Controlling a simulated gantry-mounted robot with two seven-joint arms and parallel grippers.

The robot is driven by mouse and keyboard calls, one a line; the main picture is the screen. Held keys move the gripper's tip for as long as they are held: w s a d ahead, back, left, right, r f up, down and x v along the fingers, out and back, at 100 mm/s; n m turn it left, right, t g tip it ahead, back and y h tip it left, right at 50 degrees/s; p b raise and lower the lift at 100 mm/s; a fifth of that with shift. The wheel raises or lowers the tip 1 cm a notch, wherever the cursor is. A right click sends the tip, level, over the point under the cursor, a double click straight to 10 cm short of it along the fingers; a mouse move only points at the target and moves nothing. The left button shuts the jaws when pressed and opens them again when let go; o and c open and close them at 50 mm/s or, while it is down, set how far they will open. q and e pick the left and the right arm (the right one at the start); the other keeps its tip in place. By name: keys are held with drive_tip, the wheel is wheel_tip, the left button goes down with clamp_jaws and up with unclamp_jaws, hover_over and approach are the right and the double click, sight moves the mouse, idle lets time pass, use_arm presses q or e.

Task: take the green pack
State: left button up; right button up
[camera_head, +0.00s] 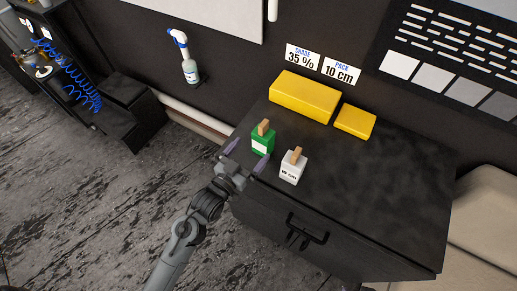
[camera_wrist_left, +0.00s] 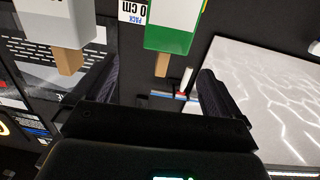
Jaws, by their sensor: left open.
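The green pack (camera_head: 263,143), with a white label and a tan tab on top, stands upright near the left edge of the dark cabinet top. A white pack (camera_head: 291,170) with a tan tab stands just right of it and nearer; its small print is too small to read. My left gripper (camera_head: 246,157) is open and empty, just in front of the green pack. In the left wrist view the green pack (camera_wrist_left: 173,40) shows ahead, roughly between the spread fingers (camera_wrist_left: 160,92), and the white pack (camera_wrist_left: 55,22) lies left. My right gripper is not in view.
On the cabinet top (camera_head: 375,185), a large yellow box (camera_head: 305,97) and a smaller one (camera_head: 355,121) lie behind. Wall signs read "SHADE 35 %" (camera_head: 303,57) and "PACK 10 cm" (camera_head: 342,71). The cabinet top's right part is clear.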

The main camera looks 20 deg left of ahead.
sight(260, 138)
use_arm(q)
drive_tip(key=shift+w+d+f+b, duration=0.15)
drive_tip(key=shift+w+f+b, duration=0.2)
drive_tip(key=shift+w, duration=0.2)
drive_tip(key=w, duration=0.4)
drive_tip(key=shift+w+d+r, duration=0.1)
drive_tip(key=shift+w+d, duration=0.25)
drive_tip(key=shift+w, duration=0.4)
drive_tip(key=shift+w+d+b, duration=0.15)
drive_tip(key=shift+w+b, duration=0.3)
drive_tip(key=shift+w, duration=1.85)
drive_tip(key=c, duration=1.1)
